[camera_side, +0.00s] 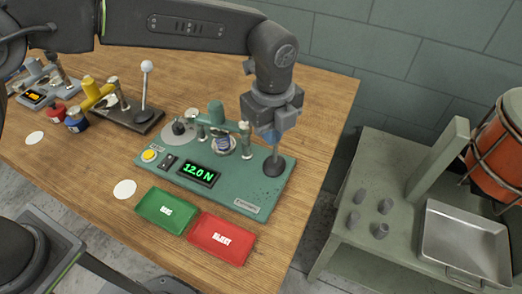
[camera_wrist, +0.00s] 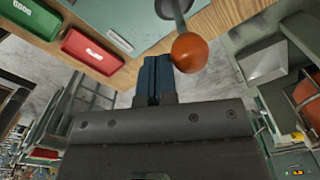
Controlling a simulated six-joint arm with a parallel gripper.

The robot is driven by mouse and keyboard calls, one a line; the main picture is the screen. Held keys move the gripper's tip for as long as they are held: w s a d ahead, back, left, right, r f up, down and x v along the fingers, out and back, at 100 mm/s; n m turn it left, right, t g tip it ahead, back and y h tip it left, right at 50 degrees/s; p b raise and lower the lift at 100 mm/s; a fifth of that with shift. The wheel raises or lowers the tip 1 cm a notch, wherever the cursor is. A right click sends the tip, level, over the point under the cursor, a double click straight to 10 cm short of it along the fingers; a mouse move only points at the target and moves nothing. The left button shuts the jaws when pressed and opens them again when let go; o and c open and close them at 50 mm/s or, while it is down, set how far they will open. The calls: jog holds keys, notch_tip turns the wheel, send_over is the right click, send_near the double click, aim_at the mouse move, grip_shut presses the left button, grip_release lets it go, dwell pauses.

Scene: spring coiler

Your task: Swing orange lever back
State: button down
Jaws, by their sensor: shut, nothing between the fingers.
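The orange lever's ball knob (camera_wrist: 189,52) shows in the wrist view, just right of my fingertips, on a grey stalk. In the side view the knob is hidden by my gripper; its dark round base (camera_side: 275,166) shows at the right end of the green coiler panel (camera_side: 222,186). My gripper (camera_side: 268,134) points down over that base. Its blue fingers (camera_wrist: 158,76) are shut together with nothing between them. They are beside the knob; I cannot tell whether they touch it.
The panel carries a display (camera_side: 198,174) reading 12.0 N, a yellow button (camera_side: 149,155) and a spring (camera_side: 225,145). A green tray (camera_side: 167,210) and a red tray (camera_side: 220,238) lie in front. Another device with a white-knobbed lever (camera_side: 146,67) stands left. A bench with a metal pan (camera_side: 463,243) is right.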

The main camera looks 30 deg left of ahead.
jog(key=shift+w+f, duration=0.1)
jog(key=shift+w, duration=1)
jog(key=shift+w+f, duration=0.25)
jog(key=shift+w, duration=0.95)
jog(key=shift+s, duration=0.2)
jog(key=shift+s, duration=0.45)
jog(key=shift+r, duration=3.7)
